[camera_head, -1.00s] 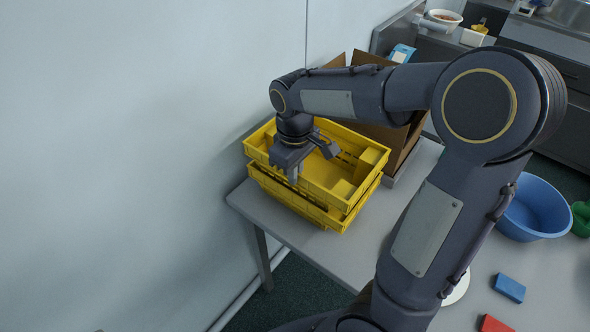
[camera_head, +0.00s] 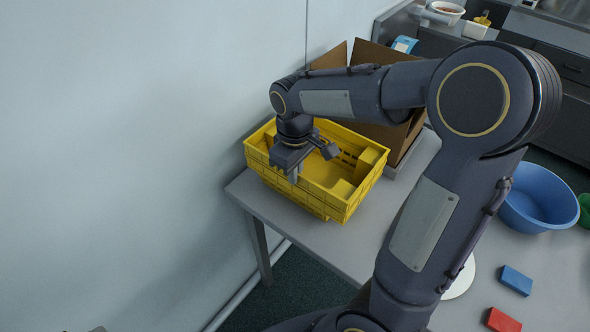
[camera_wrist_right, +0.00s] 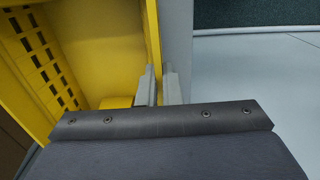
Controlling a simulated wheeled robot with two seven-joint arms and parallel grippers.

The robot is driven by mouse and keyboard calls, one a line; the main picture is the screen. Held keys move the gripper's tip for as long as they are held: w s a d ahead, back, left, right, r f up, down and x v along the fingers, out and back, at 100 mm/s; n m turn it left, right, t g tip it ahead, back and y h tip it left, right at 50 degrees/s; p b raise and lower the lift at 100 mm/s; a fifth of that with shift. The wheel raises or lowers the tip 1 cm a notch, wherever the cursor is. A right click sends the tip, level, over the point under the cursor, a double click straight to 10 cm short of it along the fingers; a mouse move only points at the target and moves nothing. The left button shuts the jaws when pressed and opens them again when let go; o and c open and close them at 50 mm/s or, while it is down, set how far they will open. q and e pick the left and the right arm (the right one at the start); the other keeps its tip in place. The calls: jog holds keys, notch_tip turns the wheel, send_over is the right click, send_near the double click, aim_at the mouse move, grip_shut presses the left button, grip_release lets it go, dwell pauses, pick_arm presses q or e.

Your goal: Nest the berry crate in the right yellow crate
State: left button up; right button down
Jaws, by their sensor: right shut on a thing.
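A yellow crate (camera_head: 268,175), which I take to be the berry crate, is at the far end of the table near the wall. No berries show in the part of its inside that I see. Its wall also shows in the right wrist view (camera_wrist_right: 105,50). It sits down in or on another yellow crate (camera_head: 319,212), of which only a little shows below; I cannot tell how deep it sits. My right gripper (camera_head: 293,174) is shut on the near left wall of the upper crate, with a finger on each side of the wall in the right wrist view (camera_wrist_right: 160,88). My left gripper is not in view.
An open cardboard box (camera_head: 400,140) stands right behind the crates. The wall (camera_head: 150,150) is close on the left. A blue bowl (camera_head: 540,200), a blue block (camera_head: 516,280) and a red block (camera_head: 503,321) are on the right. My right arm hides part of the table (camera_head: 300,232).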

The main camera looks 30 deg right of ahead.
jog(key=shift+f, duration=0.1)
jog(key=c, duration=1.5)
grip_release()
notch_tip(320, 180, up, 8)
jog(key=shift+f, duration=0.1)
jog(key=shift+p, duration=0.3)
notch_tip(320, 180, up, 7)
jog(key=p, duration=0.6)
